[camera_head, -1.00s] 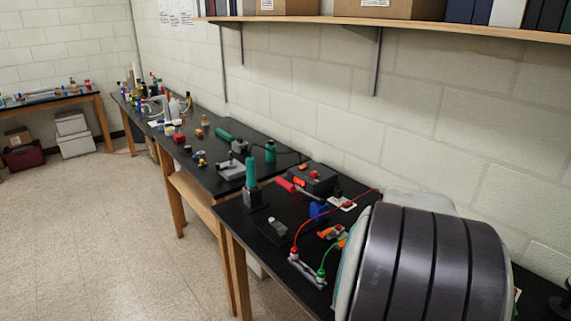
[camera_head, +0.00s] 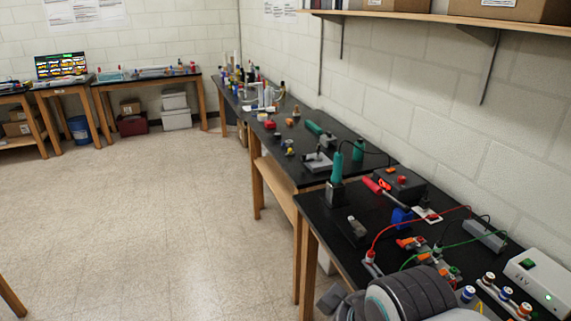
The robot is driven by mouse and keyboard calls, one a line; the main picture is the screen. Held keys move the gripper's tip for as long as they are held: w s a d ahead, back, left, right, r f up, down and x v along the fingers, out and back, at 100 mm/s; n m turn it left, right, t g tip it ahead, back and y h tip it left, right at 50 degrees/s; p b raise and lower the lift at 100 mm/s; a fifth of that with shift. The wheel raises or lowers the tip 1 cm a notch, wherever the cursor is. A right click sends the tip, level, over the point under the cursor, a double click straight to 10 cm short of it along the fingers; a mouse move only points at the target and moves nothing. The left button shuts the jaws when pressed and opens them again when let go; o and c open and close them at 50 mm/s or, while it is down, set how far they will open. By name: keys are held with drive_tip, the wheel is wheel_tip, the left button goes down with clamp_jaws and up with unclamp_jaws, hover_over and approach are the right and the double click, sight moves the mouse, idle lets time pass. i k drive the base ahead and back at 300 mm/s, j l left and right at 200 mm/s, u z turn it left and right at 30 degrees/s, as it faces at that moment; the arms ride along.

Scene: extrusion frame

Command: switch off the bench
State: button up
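The bench is a black-topped table (camera_head: 318,215) running along the right wall. On its near right part stands a white box marked 24 V (camera_head: 543,279) with a green switch (camera_head: 527,263) and a small lit green lamp. Whether the switch is on cannot be read from its position. A dark box with a red display (camera_head: 400,183) stands farther back by the wall. A dark grey ribbed part of my arm rises at the bottom edge, left of the white box, hiding part of the near bench. My gripper's fingers do not show.
A red lead and a green lead (camera_head: 462,239) run between small parts and a grey block (camera_head: 484,237). Coloured terminals (camera_head: 507,294) stand before the white box. A teal-handled tool (camera_head: 336,168) stands upright on the bench. A shelf overhangs at upper right. The floor at left is clear.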

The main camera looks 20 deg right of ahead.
sight(528, 262)
drive_tip(key=z, duration=2.85)
drive_tip(key=i+l, duration=0.05)
drive_tip(key=l, duration=0.05)
